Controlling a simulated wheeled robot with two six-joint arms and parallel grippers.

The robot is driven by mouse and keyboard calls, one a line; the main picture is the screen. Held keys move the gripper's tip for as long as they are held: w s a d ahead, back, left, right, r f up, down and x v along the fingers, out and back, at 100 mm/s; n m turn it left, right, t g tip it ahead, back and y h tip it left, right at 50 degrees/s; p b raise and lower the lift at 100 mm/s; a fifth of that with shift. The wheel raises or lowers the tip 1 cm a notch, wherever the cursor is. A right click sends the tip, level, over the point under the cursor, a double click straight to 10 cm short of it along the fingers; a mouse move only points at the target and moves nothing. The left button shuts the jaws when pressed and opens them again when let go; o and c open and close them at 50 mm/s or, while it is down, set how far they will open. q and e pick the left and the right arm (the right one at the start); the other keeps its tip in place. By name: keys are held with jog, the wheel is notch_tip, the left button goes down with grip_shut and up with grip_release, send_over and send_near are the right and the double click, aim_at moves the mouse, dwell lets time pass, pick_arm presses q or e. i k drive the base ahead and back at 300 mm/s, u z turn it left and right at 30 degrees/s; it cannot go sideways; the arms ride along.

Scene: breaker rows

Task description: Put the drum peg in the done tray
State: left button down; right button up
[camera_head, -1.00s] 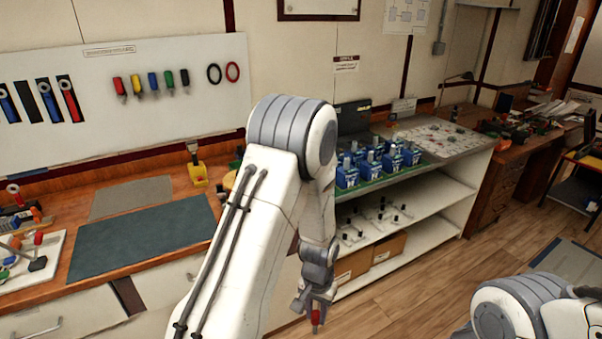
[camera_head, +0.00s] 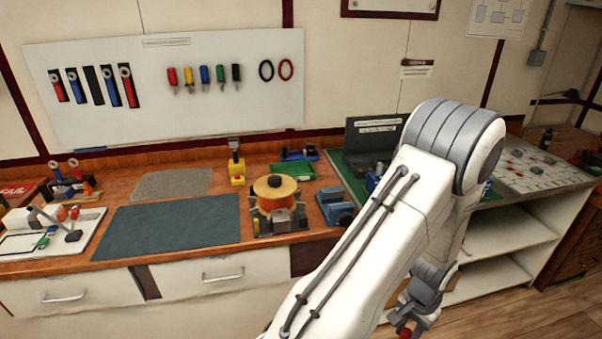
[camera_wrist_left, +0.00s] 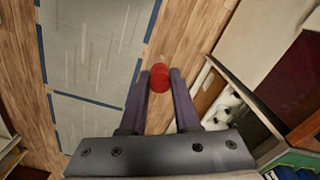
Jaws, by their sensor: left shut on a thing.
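My left gripper (camera_head: 407,327) hangs low in front of the shelf unit at the lower right. It is shut on a small red peg (camera_wrist_left: 160,76), whose round end shows between the fingertips in the left wrist view (camera_wrist_left: 160,88). The peg is held in the air above the wooden floor. No label shows which is the done tray. My right gripper is out of view.
An orange-topped drum device (camera_head: 275,188) stands on the bench, with a blue block (camera_head: 336,208) beside it. A dark mat (camera_head: 170,226) lies bare left of them. My left arm hides part of the shelf unit (camera_head: 510,235).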

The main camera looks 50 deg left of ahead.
aim_at(292, 172)
jog(key=u, duration=0.35)
jog(key=i, duration=0.7)
jog(key=u, duration=0.5)
